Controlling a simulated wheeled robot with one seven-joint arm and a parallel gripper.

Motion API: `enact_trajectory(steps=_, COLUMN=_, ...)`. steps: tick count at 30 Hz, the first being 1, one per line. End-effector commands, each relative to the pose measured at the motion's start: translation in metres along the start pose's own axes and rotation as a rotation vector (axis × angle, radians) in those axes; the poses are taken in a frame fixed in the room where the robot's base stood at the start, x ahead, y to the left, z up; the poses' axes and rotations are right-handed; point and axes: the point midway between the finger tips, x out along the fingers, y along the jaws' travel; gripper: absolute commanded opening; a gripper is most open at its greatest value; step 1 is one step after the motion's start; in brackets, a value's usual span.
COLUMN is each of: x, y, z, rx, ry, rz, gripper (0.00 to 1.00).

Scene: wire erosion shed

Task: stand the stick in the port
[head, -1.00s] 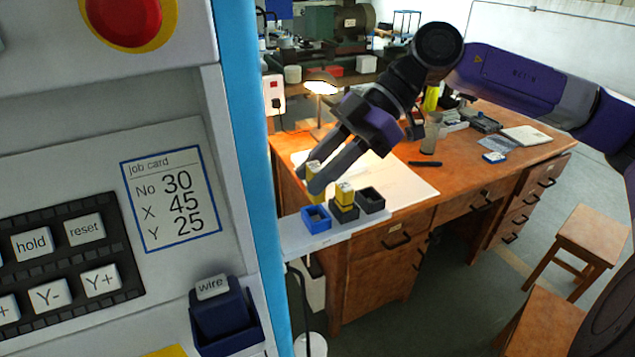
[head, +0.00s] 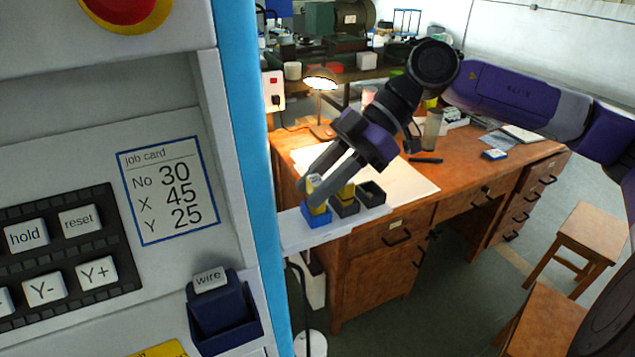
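A yellow stick with a white labelled top (head: 318,206) is between the fingers of my gripper (head: 311,189), which look shut on it. The stick stands about upright, with its lower end in the blue port (head: 317,221) at the left of the row. A finger hides part of the stick, and I cannot see how deep it sits. A second yellow stick (head: 347,194) stands in the dark middle port (head: 346,209), partly behind the gripper. The black port (head: 372,195) at the right of the row looks empty.
The ports sit on a pale shelf (head: 300,238) beside the blue-edged machine panel, which has a job card (head: 168,190) and a wire holder (head: 222,318). Behind is a wooden desk (head: 470,185) with a lit lamp (head: 321,84). Stools stand at right.

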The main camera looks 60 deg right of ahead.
Motion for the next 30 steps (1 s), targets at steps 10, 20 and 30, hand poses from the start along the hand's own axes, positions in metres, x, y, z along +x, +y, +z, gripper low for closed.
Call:
enact_trajectory(steps=10, x=0.000, y=0.000, z=0.000, rx=0.000, ry=0.000, rz=0.000, gripper=0.50)
enact_trajectory(steps=20, x=-0.014, y=0.001, z=-0.012, rx=0.002, ry=-0.002, rz=0.002, gripper=0.50)
enact_trajectory(steps=30, x=-0.087, y=0.001, z=-0.008, rx=0.002, ry=-0.002, rz=0.003, gripper=0.50)
